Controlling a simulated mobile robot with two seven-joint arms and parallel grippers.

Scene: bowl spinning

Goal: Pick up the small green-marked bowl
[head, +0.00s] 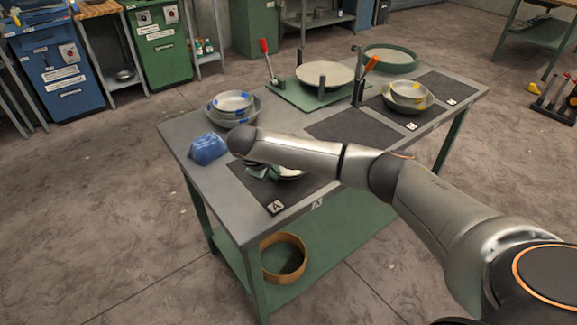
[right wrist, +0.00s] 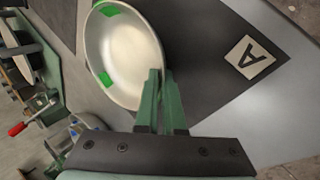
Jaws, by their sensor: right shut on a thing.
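The small green-marked bowl (right wrist: 122,55) is pale inside with bright green patches on its rim, seen in the right wrist view. In the head view it shows in part (head: 290,175) below my right forearm, over the dark mat marked A (head: 262,196). My right gripper (right wrist: 160,88) has its green fingers shut on the bowl's near rim; in the head view the gripper (head: 262,171) is mostly hidden by the arm. I cannot tell whether the bowl touches the mat. My left gripper is not in view.
Blue-marked bowls (head: 232,103) and a crumpled blue cloth (head: 208,149) are at the table's left. A cream disc (head: 324,75) on a green board, an orange-handled tool (head: 371,63), yellow-marked bowls (head: 408,93) and a green round tray (head: 391,56) stand farther back. The middle mat (head: 345,126) is clear.

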